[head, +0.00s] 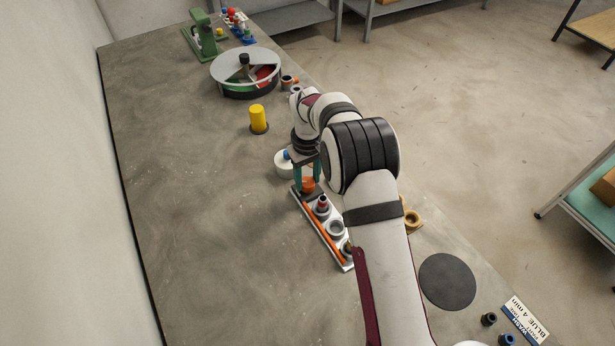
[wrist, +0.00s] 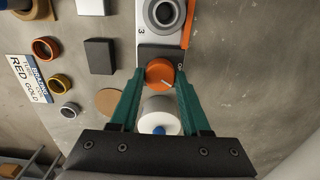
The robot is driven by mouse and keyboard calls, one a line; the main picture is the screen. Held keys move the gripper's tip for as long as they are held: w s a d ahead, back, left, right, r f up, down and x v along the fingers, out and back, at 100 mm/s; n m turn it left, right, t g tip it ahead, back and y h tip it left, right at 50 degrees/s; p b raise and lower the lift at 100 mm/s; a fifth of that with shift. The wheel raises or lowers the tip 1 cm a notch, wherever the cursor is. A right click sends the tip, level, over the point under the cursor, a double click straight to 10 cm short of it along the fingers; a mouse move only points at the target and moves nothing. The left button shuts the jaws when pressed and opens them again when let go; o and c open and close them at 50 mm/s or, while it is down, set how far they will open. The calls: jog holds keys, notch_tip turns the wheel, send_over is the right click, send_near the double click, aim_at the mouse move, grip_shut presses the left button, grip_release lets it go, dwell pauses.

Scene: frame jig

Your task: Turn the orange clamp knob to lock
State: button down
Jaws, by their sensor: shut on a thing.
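The orange clamp knob (wrist: 160,73) sits at the end of the frame jig, with a pale pointer line on its top. In the head view the knob (head: 308,185) is at the far end of the jig (head: 346,267), which holds several ring-like parts and an orange bar (head: 325,233) along its left side. My gripper (wrist: 160,80) points down over the knob, its two green fingers shut on the knob's sides. In the head view my gripper (head: 307,180) stands at the same end of the jig, partly hidden by my arm.
A yellow cylinder (head: 258,117) and a divided round tray (head: 246,90) stand farther back. The table's left side is clear.

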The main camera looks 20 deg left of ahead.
aim_at(307, 182)
jog(key=m, duration=0.6)
jog(key=shift+m, duration=0.3)
jog(key=m, duration=0.4)
jog(key=shift+m, duration=0.7)
jog(key=shift+c, duration=1.8)
grip_release()
notch_tip(307, 182, up, 16)
